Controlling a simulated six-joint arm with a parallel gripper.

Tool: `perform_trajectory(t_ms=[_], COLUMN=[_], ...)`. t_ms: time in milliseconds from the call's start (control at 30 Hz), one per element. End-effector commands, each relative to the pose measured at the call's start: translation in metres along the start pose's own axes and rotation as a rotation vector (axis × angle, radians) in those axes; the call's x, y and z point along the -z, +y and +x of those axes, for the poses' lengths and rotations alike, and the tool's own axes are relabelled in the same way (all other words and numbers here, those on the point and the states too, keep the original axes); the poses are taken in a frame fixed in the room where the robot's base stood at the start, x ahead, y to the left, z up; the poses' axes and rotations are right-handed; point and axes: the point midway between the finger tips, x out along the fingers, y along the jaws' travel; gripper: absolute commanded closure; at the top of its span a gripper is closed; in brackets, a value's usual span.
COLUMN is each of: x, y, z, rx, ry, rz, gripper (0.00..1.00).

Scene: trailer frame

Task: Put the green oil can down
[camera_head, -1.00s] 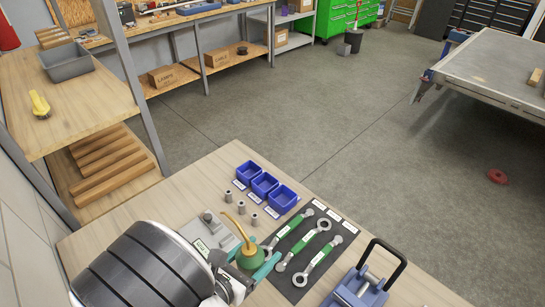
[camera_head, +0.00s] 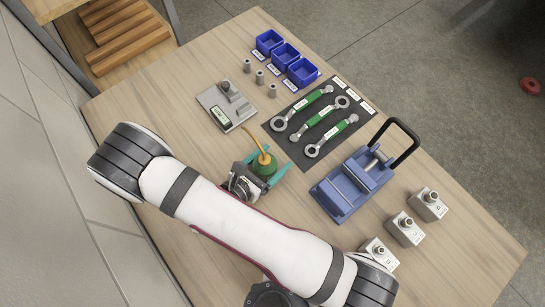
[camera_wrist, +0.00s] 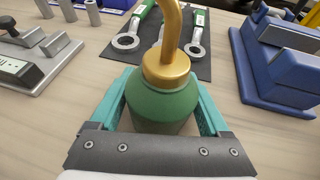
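The green oil can (camera_head: 264,166) has a round green body, a brass collar and a long curved brass spout. It is upright. My gripper (camera_head: 268,172) has teal fingers, one on each side of the can's body, and is shut on it. In the wrist view the oil can (camera_wrist: 163,100) sits between both fingers (camera_wrist: 165,115), and its base is hidden by the gripper. The can is over bare wood of the workbench (camera_head: 185,140), near the black mat's lower left edge. I cannot tell whether its base touches the wood.
A grey plate with a block (camera_head: 226,108) lies up-left of the can. The black mat (camera_head: 301,150) holds green-handled wrenches. A blue vise (camera_head: 345,190) stands to the right. Several blue bins (camera_head: 285,54), small metal cylinders (camera_head: 260,78) and grey boxes (camera_head: 405,230) stand farther off.

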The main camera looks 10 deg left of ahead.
Motion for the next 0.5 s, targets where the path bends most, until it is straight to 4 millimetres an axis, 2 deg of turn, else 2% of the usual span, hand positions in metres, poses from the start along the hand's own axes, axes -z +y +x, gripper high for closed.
perform_trajectory(t_ms=[33,100,367,500], x=[0.000,0.000,-0.002,-0.002], y=[0.000,0.000,0.000,0.001], z=[0.000,0.000,-0.001,-0.026], rx=[0.000,0.000,0.000,-0.006], ry=[0.000,0.000,0.000,0.000], rz=[0.000,0.000,0.000,0.001], gripper=[0.09,0.01,0.01,0.01])
